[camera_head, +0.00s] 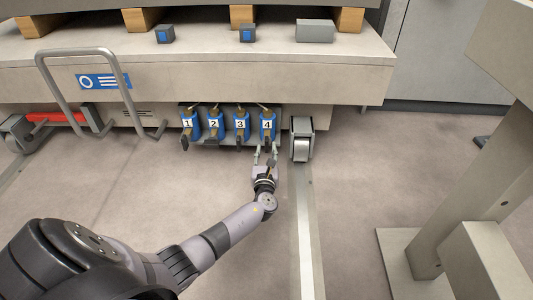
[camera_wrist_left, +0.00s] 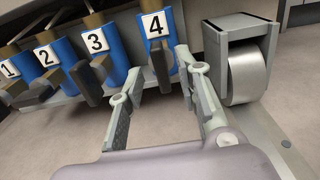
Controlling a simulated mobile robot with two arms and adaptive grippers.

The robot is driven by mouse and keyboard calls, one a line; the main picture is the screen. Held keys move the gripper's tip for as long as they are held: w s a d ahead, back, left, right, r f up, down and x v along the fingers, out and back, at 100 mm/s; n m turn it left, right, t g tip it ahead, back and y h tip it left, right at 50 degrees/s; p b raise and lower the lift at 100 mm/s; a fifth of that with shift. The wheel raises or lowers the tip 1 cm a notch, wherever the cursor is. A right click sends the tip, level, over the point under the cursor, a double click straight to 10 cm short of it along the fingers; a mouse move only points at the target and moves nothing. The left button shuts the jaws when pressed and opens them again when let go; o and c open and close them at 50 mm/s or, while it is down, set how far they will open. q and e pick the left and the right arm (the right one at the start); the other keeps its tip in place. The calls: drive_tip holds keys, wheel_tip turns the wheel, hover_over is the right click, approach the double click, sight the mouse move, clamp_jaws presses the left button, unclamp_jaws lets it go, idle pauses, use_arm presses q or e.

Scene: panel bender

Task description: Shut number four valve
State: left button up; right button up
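The number four valve (camera_head: 267,125) is the rightmost in a row of blue valves with white number labels under the machine's bed. It also shows at the top middle of the left wrist view (camera_wrist_left: 155,25). Its dark handle (camera_wrist_left: 160,66) points out from the body and lies between the fingertips of my left gripper (camera_head: 266,150). The left gripper is open, with one finger on each side of the handle; I cannot tell whether either finger touches it. My right gripper is in neither view.
Valves three (camera_head: 241,124), two (camera_head: 215,124) and one (camera_head: 188,124) stand to the left, close together. A grey caster wheel (camera_head: 301,146) is just right of valve four. A grey tube handle (camera_head: 83,52) stands at the left. The floor in front is mostly clear.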

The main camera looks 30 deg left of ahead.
use_arm(q)
drive_tip(key=shift+b+x, duration=0.45)
drive_tip(key=shift+x, duration=0.95)
drive_tip(key=shift+c, duration=0.2)
clamp_jaws()
